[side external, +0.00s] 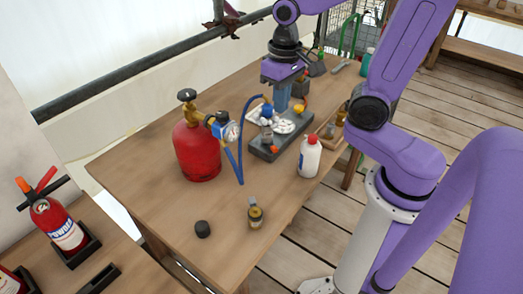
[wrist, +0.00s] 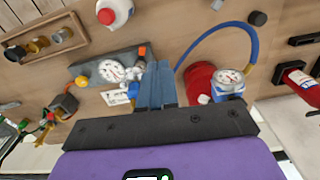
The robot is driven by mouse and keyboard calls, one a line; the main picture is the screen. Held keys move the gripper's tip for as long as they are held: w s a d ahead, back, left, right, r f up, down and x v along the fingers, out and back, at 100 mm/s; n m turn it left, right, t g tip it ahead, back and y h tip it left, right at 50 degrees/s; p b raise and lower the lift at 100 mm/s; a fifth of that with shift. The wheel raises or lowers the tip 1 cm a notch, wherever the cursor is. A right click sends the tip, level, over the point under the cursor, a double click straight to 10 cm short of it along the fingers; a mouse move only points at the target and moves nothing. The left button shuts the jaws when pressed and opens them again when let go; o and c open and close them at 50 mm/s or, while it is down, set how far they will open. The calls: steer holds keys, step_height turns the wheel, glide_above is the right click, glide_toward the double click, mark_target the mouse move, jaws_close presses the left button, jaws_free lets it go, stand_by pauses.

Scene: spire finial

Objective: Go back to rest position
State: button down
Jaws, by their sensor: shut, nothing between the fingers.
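My gripper (side external: 283,97) is shut and empty, with its blue fingers pointing down above the back of the grey gauge block on the table. In the wrist view its closed fingers (wrist: 157,82) show in front of the block's end. The grey block (side external: 263,151) carries a white round gauge (side external: 284,126), a yellow knob (side external: 299,108) and an orange part. In the wrist view the block (wrist: 90,72) lies left of the fingers. Whether the fingertips touch anything cannot be told.
A red gas cylinder (side external: 197,152) with a regulator and blue hose stands left of the block. A white bottle with a red cap (side external: 310,157), a small brass fitting (side external: 255,213) and a black cap (side external: 202,229) stand nearer the front. The table's (side external: 150,190) left end is clear.

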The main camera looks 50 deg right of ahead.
steer(key=s+a+f+n, duration=0.1)
steer(key=s+a+n, duration=0.2)
steer(key=s+n, duration=1)
steer(key=shift+s+f, duration=0.3)
steer(key=shift+s, duration=0.45)
